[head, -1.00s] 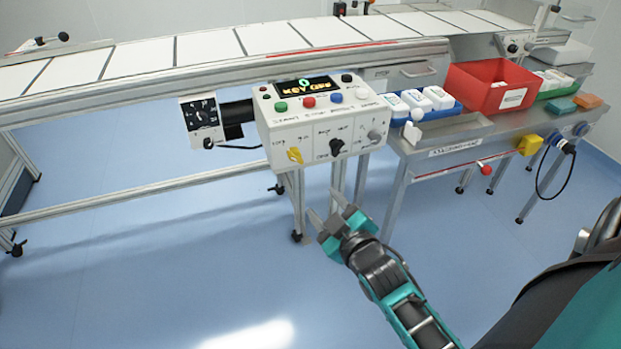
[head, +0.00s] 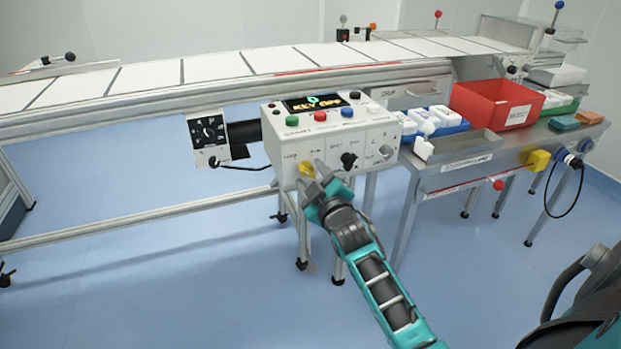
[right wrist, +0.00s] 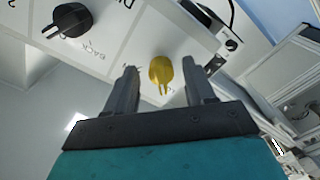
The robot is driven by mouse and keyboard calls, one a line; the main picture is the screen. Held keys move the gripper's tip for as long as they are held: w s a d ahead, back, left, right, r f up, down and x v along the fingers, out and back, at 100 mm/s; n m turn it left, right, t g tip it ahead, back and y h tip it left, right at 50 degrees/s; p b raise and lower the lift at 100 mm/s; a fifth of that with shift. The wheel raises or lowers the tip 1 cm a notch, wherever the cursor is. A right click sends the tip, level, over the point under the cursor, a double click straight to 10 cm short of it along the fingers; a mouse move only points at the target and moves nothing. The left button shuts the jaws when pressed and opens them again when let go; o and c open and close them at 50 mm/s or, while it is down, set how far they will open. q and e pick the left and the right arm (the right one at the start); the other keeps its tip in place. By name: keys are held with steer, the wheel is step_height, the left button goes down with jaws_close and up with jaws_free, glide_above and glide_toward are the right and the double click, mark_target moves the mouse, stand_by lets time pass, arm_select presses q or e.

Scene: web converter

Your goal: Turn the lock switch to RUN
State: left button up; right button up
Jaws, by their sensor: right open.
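The yellow lock switch (head: 307,169) is on the front of the white control box (head: 283,150), at its lower left. The box's display (head: 314,103) reads "KEY OFF". My right gripper (head: 311,178) is open in front of the switch. In the right wrist view the yellow switch (right wrist: 161,72) lies between and beyond the two open fingertips (right wrist: 158,82); no contact shows. The printed words around the switch are too blurred to read. My left gripper is not in view.
A black knob (head: 348,160) is right of the switch, and coloured buttons (head: 320,116) line the box top. A dial box (head: 208,132) hangs at left. A red bin (head: 497,103) and white bottles (head: 432,119) stand on the right bench. The conveyor (head: 150,74) runs behind.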

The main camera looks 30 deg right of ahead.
steer(key=shift+x, duration=0.85)
steer(key=c, duration=1)
